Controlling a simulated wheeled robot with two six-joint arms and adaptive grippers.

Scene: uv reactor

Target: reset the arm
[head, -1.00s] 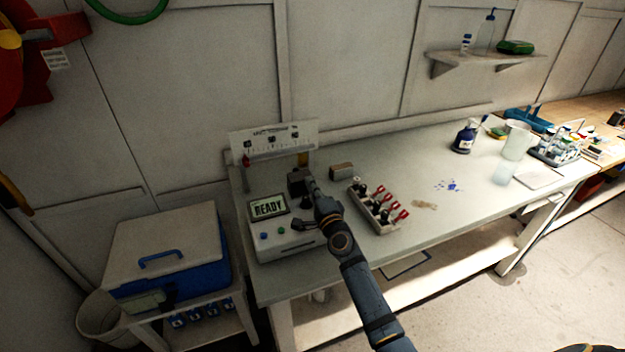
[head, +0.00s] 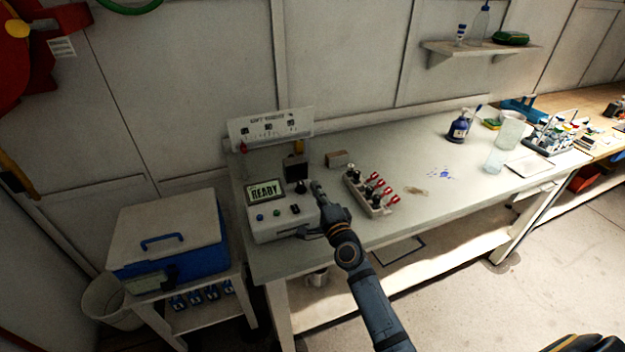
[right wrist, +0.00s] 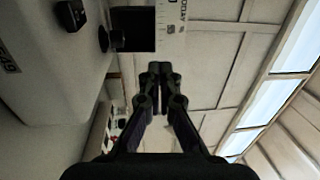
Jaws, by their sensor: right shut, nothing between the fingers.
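My right gripper (head: 318,192) is at the right side of the UV reactor unit (head: 268,228), a white box whose screen (head: 265,192) reads READY. In the right wrist view its fingers (right wrist: 160,70) are together with nothing between them, and the side of the unit (right wrist: 50,50) is at the upper left. My right arm reaches in from the lower right of the head view. My left gripper cannot be made out in the head view; a dark shape at the bottom right corner is too cut off to tell.
A rack of red- and black-topped items (head: 370,195) stands just right of my right gripper. A small box (head: 337,159) lies behind it. A blue-and-white cooler (head: 170,235) stands left of the bench (head: 440,205). Bottles and beakers stand at the far right.

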